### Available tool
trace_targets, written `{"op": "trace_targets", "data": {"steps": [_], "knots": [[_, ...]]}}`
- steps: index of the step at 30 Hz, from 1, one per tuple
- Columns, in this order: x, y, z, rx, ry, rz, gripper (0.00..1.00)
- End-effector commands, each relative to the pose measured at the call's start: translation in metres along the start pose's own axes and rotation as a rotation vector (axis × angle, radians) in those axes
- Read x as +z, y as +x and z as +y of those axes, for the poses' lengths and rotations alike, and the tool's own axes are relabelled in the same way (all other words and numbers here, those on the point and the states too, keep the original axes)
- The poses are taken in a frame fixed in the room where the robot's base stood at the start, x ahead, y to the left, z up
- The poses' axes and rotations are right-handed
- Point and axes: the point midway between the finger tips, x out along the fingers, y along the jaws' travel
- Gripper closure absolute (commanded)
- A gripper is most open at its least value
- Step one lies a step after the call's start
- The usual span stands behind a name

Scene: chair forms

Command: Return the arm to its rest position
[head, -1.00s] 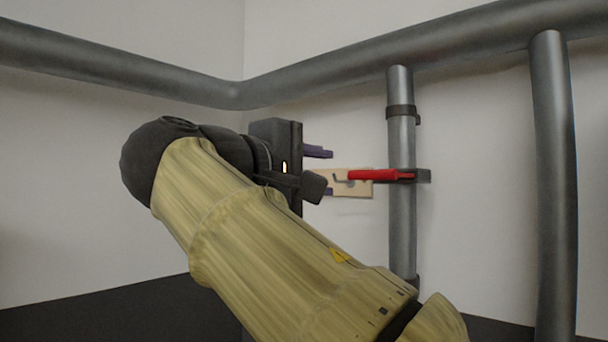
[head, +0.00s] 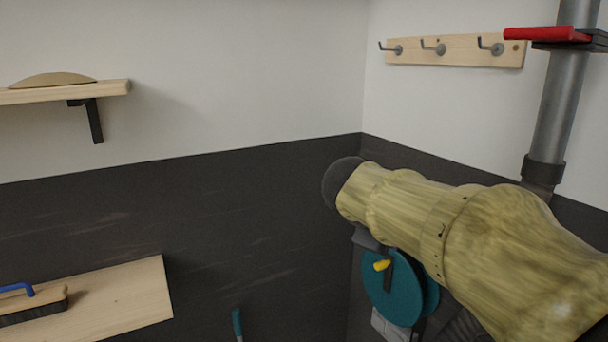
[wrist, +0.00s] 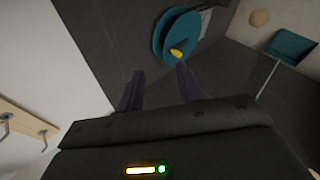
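My gripper (wrist: 158,80) shows in the wrist view with its two dark fingers apart and nothing between them. In the head view my arm, in a pale yellow sleeve, reaches in from the right edge to the room's corner, and the gripper is mostly hidden behind it. A teal reel (head: 391,288) with a yellow knob is partly behind the arm. The reel (wrist: 177,37) is also beyond the fingertips in the wrist view, and the fingers appear clear of it. The red handle (head: 546,34) on the pipe is above the arm.
A grey pipe (head: 556,110) stands at right. A wooden rail with hooks (head: 455,51) is on the wall, above the arm. A brush (head: 35,305) lies on the low shelf (head: 125,300) at left. A teal dustpan (wrist: 290,47) is at the wrist view's right.

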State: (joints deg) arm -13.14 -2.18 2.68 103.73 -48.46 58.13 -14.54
Motion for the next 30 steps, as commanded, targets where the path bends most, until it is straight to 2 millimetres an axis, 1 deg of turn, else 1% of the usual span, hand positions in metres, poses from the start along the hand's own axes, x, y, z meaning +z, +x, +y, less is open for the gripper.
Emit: {"op": "trace_targets", "data": {"steps": [1, 2, 3, 5, 6, 8, 9, 11, 12, 15, 18, 20, 22, 30], "knots": [[0.004, 0.018, -0.027, -0.075, 0.029, 0.002, 0.64], [0.006, 0.027, -0.043, -0.121, 0.052, 0.009, 0.64], [0.009, 0.038, -0.065, -0.181, 0.09, 0.015, 0.64], [0.015, 0.053, -0.098, -0.272, 0.157, 0.019, 0.64], [0.02, 0.061, -0.121, -0.333, 0.21, 0.017, 0.64], [0.028, 0.072, -0.154, -0.418, 0.299, 0.009, 0.64], [0.034, 0.077, -0.175, -0.47, 0.364, 0.0, 0.64], [0.044, 0.083, -0.205, -0.542, 0.467, -0.02, 0.64], [0.051, 0.086, -0.224, -0.584, 0.54, -0.038, 0.64], [0.068, 0.091, -0.262, -0.66, 0.715, -0.088, 0.64], [0.08, 0.092, -0.284, -0.695, 0.839, -0.128, 0.64], [0.085, 0.093, -0.29, -0.703, 0.882, -0.142, 0.64], [0.086, 0.094, -0.293, -0.706, 0.9, -0.147, 0.64], [0.086, 0.094, -0.292, -0.706, 0.897, -0.145, 0.64]]}}
